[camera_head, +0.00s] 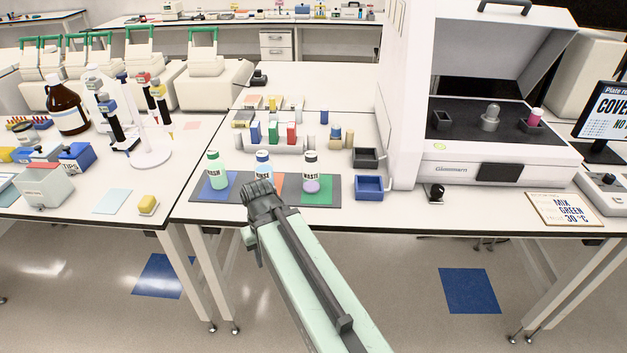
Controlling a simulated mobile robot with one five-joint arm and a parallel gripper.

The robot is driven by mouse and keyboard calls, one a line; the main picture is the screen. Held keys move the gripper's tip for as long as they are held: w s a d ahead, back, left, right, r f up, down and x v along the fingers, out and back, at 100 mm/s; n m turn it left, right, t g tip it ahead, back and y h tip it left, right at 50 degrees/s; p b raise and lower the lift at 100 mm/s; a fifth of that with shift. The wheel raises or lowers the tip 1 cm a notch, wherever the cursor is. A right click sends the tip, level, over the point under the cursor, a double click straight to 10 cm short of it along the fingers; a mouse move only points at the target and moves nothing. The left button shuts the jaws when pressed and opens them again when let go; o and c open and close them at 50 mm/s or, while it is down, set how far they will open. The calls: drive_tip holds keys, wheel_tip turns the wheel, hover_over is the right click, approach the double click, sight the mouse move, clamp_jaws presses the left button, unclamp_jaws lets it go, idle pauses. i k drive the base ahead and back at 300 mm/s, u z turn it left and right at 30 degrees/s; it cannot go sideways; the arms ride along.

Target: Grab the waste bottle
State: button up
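The waste bottle (311,178) stands upright on the green part of a mat near the table's front edge. It has a dark cap, a label reading WASTE and a purple lower part. My gripper (260,187) is at the front edge of the same mat, left of the waste bottle. It appears in front of the blue bottle (263,161) and hides part of the mat's middle. My gripper and the waste bottle look apart. The fingers are dark and seen from behind, so their opening does not show.
A green bottle (217,170) stands on the mat's blue part at left. Racks with small coloured items (274,136) stand behind the bottles.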

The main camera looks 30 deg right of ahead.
sight(311, 167)
drive_tip(key=u, duration=0.05)
drive_tip(key=k, duration=0.4)
drive_tip(key=u, duration=3.15)
drive_tip(key=k, duration=1.95)
drive_tip(key=z, duration=0.8)
drive_tip(key=i, duration=1)
drive_tip(key=u, duration=0.05)
